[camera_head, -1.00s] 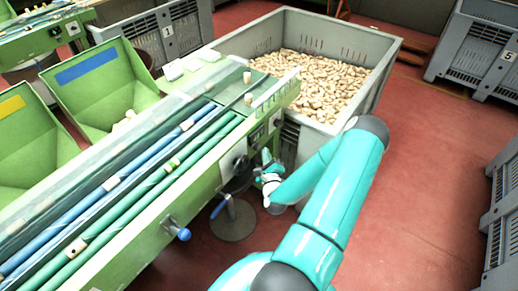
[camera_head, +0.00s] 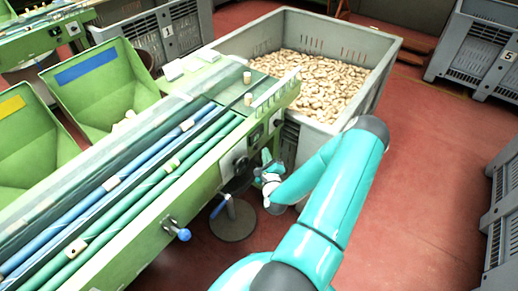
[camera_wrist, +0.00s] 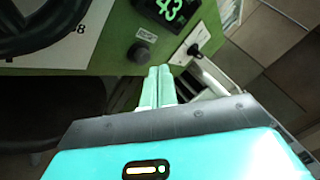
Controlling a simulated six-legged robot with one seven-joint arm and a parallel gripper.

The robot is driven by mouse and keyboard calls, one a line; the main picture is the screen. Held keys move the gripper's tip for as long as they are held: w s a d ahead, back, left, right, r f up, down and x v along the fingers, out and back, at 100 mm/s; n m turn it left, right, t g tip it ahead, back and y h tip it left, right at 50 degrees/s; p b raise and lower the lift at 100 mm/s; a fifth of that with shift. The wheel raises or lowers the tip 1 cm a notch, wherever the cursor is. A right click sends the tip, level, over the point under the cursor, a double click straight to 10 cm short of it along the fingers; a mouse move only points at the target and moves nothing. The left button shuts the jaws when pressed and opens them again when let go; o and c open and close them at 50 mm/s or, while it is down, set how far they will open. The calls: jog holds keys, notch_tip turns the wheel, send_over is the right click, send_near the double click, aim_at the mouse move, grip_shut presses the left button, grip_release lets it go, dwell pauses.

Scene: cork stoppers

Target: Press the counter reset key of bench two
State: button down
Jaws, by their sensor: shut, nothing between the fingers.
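The green bench (camera_head: 150,225) runs across the left of the head view, with its control face toward my arm. In the wrist view its panel (camera_wrist: 105,60) carries a dark counter display (camera_wrist: 172,10) with green digits reading about 43. Below it is a dark round key (camera_wrist: 138,53) with a small label above. My gripper (camera_wrist: 160,69) is shut and empty, its fingertips just below and right of the key in the picture. I cannot tell the gap in depth. In the head view my wrist is at the bench's right end, and the fingertips are hard to make out.
A toggle switch on a light plate (camera_wrist: 193,50) is right of the fingertips. A black handwheel (camera_wrist: 40,25) is at left. A grey crate of corks (camera_head: 385,70) stands behind the bench end. A blue-tipped handle (camera_head: 183,234) sticks out from the bench.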

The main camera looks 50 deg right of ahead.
jog(key=shift+w, duration=0.2)
dwell(0.6)
jog(key=shift+w, duration=0.25)
jog(key=shift+w+a, duration=0.1)
jog(key=shift+w, duration=0.35)
dwell(0.7)
jog(key=shift+s, duration=0.9)
jog(key=shift+s+d, duration=0.15)
jog(key=shift+s, duration=1.1)
jog(key=shift+s+d, duration=0.15)
jog(key=shift+s, duration=1.05)
